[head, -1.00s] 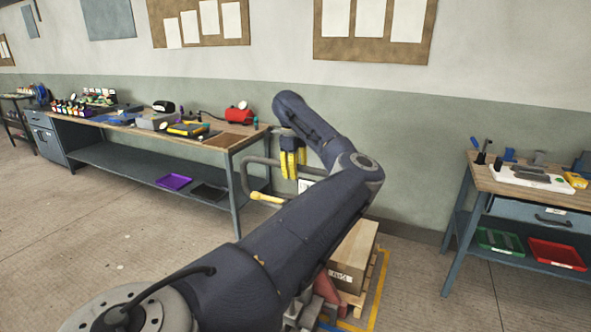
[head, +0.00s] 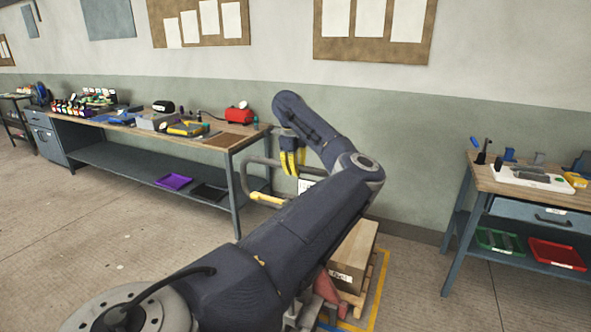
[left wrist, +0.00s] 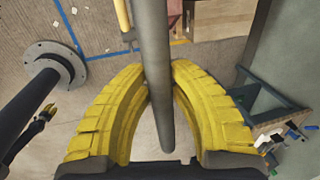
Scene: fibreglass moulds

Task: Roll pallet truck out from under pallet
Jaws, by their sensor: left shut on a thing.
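The pallet truck's grey looped handle (head: 249,178) rises near the end of the long bench, with a yellow part (head: 267,199) on its lower side. My left gripper (head: 291,168), with yellow fingers, is at the handle's top bar. In the left wrist view the gripper (left wrist: 160,95) is shut on the grey bar (left wrist: 152,50), which runs between the curved fingers. A red part of the truck (head: 330,289) shows low beside my arm. The wooden pallet (head: 374,284) carries a cardboard box (head: 355,252). My arm hides much of the truck, including its forks.
A long workbench (head: 235,140) stands at the left along the wall. A smaller bench (head: 484,180) with trays stands at the right. Yellow floor tape (head: 377,294) runs beside the pallet. Open floor (head: 100,240) lies at the front left.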

